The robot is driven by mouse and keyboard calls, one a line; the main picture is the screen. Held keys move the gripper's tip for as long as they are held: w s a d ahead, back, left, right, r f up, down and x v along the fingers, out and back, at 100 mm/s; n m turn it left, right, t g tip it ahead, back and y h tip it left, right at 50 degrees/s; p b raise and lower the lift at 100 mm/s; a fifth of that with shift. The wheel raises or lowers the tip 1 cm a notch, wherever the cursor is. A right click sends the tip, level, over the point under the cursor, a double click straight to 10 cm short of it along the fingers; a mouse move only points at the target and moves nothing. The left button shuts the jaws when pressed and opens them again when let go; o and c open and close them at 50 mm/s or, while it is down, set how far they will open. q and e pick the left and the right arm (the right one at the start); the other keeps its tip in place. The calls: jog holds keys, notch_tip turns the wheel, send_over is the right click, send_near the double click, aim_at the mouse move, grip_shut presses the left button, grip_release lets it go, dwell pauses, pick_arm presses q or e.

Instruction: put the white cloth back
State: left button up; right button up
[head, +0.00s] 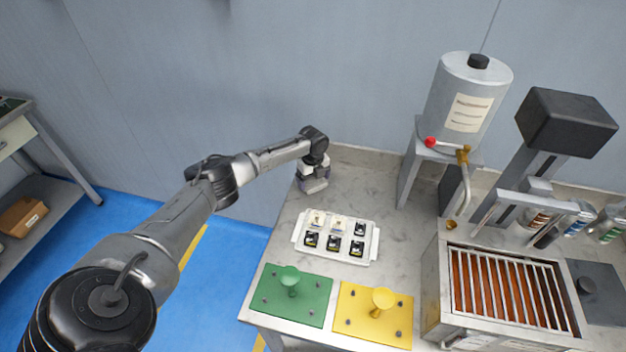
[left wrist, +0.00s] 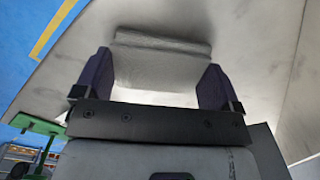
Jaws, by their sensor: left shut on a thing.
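The white cloth (left wrist: 160,62) is a pale, folded bundle between the two dark fingers of my left gripper (left wrist: 158,80) in the left wrist view. The fingers are shut on it from both sides. In the head view my left gripper (head: 314,182) points down at the back left corner of the worktop. The cloth cannot be told apart clearly from the gripper there. Whether it touches the worktop is hard to tell. My right gripper is not in view.
A white tray (head: 300,243) with small black-and-white parts lies in front of the gripper. Green (head: 312,312) and yellow (head: 362,328) plates lie at the front edge. A steel tank (head: 440,105) and a slatted heater unit (head: 437,290) stand right. The worktop (head: 385,200) between tray and tank is bare.

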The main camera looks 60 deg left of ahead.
aim_at(313, 180)
pick_arm(q)
jog(key=o, duration=0.4)
jog(key=shift+o, duration=0.8)
notch_tip(313, 180, up, 12)
jog(key=p, duration=0.3)
jog(key=shift+r, duration=0.1)
